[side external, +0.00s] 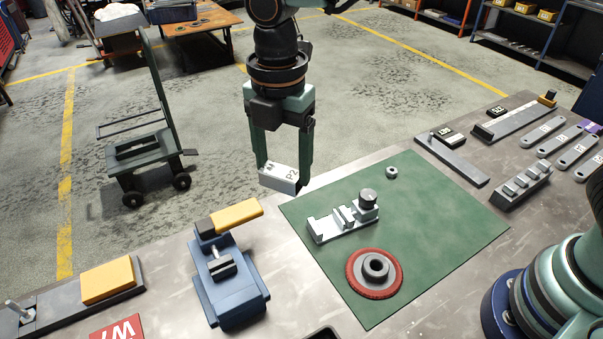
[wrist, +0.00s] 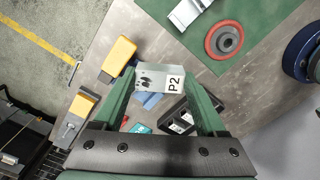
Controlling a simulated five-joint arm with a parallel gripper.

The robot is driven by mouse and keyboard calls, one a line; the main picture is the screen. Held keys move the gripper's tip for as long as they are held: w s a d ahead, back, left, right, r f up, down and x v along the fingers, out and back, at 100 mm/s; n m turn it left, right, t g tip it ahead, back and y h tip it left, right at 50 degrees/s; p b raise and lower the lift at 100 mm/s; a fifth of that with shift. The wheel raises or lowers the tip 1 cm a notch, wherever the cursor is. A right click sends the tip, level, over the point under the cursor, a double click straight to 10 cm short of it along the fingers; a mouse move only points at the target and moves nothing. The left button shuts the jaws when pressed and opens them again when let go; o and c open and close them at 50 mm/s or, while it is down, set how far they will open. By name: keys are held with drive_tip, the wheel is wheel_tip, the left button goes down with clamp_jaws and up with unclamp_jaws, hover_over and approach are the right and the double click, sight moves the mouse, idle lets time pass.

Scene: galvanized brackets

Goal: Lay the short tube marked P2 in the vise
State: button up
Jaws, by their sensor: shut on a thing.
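The short tube marked P2 (side external: 280,178) is a pale grey, box-shaped piece with dark spots on its face. My gripper (side external: 283,172) is shut on it and holds it in the air near the bench's far edge. It also shows in the wrist view (wrist: 160,79), between the two green fingers. A silver vise-like fixture (side external: 330,228) with upright jaws and a dark round knob lies on the green mat, right of and below the gripper in the side view. A blue clamp-like device (side external: 232,290) with a yellow bar stands left of the mat; I cannot tell which is the vise.
A red-rimmed disc (side external: 356,286) and a small nut (side external: 391,172) lie on the green mat (side external: 450,225). A yellow block (side external: 108,280) on a grey bar is at the left. Brackets (side external: 542,132) and bars fill the right side. The mat's right half is mostly clear.

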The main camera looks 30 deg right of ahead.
drive_tip(key=s+a+f+n, duration=0.2)
drive_tip(key=a+f+n, duration=0.2)
drive_tip(key=a+n, duration=0.2)
drive_tip(key=s+a+f+n, duration=0.2)
drive_tip(key=a+f+n, duration=0.1)
drive_tip(key=a+n, duration=0.3)
drive_tip(key=shift+m, duration=0.4)
drive_tip(key=shift+a+f, duration=0.2)
drive_tip(key=shift+f, duration=1.45)
drive_tip(key=shift+a+f, duration=0.15)
drive_tip(key=shift+f, duration=1.5)
drive_tip(key=o, duration=1.3)
drive_tip(key=shift+r, duration=0.1)
wheel_tip(320, 180, up, 12)
drive_tip(key=shift+f, duration=0.1)
